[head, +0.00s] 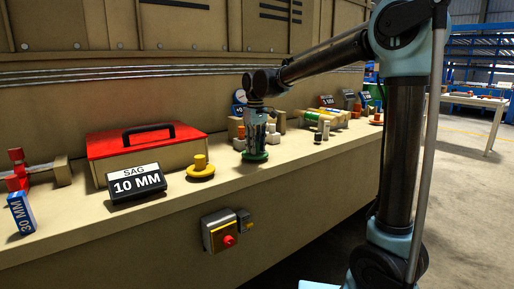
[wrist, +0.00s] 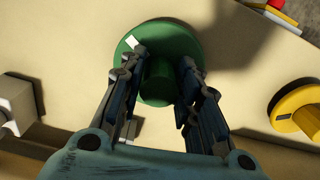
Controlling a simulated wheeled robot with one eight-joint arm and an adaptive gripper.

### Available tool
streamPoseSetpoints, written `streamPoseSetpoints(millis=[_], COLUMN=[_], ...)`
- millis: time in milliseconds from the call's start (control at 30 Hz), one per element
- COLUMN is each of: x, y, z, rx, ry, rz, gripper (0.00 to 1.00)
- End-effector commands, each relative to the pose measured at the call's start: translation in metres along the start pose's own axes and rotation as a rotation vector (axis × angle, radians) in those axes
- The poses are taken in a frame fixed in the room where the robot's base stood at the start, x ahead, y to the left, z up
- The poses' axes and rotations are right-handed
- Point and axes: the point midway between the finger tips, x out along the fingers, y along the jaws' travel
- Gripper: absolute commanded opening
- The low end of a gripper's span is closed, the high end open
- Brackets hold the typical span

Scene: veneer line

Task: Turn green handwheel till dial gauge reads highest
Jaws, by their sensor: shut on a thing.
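The green handwheel (head: 256,157) lies flat on the bench ledge, mostly hidden under my gripper (head: 256,143) in the head view. In the wrist view the green handwheel (wrist: 183,34) shows as a round disc with a raised hub and a white mark near its left rim. My gripper (wrist: 160,68) points down with one finger on each side of the hub, shut on it. A round blue and white thing (head: 239,96) behind the gripper may be a dial gauge. It is partly hidden, and I cannot make out a reading.
A yellow handwheel (head: 201,171) stands to the left, beside a black "SAG 10 MM" sign (head: 137,185) and a red-lidded box (head: 146,150). Small blocks and cylinders (head: 318,131) stand right of the gripper. A switch box with red knob (head: 223,232) is on the bench front.

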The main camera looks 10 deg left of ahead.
Motion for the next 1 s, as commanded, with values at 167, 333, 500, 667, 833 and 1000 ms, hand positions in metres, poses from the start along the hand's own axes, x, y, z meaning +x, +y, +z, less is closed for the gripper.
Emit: streamPoseSetpoints(millis=[167,333,500,667,833,1000], x=[-0.0005,-0.0006,-0.0007,-0.0008,-0.0008,-0.0009], y=[0.0008,0.0006,0.0004,0.0004,0.0003,0.0003], z=[-0.001,-0.0014,-0.0017,-0.002,-0.0021,-0.0022], rx=[0.089,0.208,0.322,0.404,0.459,0.482], ry=[0.002,0.003,0.003,0.004,0.004,0.004], rz=[0.002,0.002,0.002,0.002,0.002,0.002], gripper=[0.07,0.07,0.07,0.07,0.07,0.07])
